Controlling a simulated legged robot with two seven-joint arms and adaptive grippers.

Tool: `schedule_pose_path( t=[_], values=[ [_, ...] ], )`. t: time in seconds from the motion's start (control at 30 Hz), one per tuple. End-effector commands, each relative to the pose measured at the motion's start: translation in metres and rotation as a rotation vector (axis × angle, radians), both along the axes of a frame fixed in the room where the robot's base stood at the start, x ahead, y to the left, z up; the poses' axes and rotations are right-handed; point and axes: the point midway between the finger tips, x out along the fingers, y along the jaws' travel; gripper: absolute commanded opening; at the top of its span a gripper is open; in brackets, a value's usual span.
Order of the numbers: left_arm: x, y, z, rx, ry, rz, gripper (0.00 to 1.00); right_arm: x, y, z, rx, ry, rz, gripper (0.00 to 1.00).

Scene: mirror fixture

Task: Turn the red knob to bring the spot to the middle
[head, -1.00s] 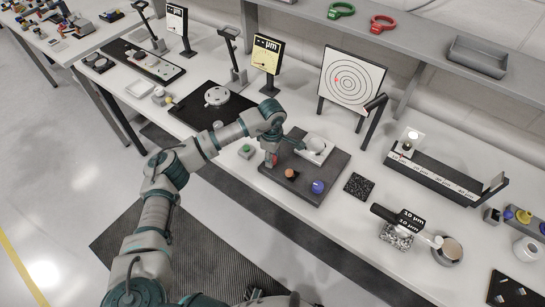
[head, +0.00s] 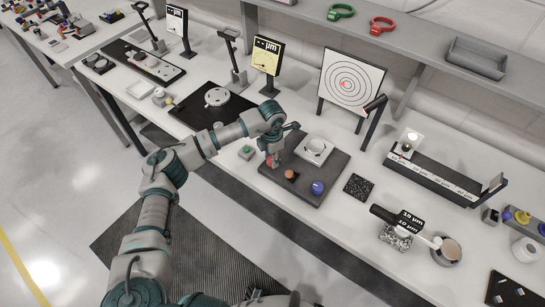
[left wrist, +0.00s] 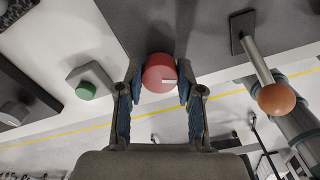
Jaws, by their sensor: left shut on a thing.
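The red knob (left wrist: 158,70) sits between the two fingers of my left gripper (left wrist: 160,95), which is shut on it; a white mark shows on the knob. In the head view the red knob (head: 268,162) shows partly behind my left gripper (head: 273,158), at the left edge of the dark fixture plate (head: 320,190). The white target board (head: 351,62) with black rings stands behind the plate. The red spot (head: 344,84) lies on it very near the middle of the rings, slightly left. My right gripper is not in view.
On the plate are a white mirror mount (head: 315,150), an orange knob (head: 291,174) and a blue knob (head: 318,187). A green button box (head: 246,152) stands left of the plate. The orange ball-ended lever (left wrist: 276,98) is close to the gripper's right in the wrist view.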

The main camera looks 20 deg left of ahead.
Motion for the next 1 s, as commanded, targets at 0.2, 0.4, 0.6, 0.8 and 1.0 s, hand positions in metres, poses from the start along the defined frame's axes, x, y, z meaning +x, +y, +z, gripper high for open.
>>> schedule_pose_path(
  t=[0.2,0.4,0.6,0.8,1.0],
  values=[
    [0.001,0.002,0.001,0.002,-0.002,0.205,0.02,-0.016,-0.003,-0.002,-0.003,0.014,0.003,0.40],
    [0.000,0.001,0.001,0.002,-0.001,0.368,0.02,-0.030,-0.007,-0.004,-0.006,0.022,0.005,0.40],
    [0.000,0.001,0.000,0.002,0.000,0.491,0.02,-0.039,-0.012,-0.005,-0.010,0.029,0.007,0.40],
    [-0.001,0.001,0.000,0.002,0.000,0.564,0.02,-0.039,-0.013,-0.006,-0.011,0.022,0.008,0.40],
    [-0.001,0.000,-0.001,0.001,0.001,0.595,0.02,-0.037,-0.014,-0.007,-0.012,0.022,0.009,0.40]
  ],
)
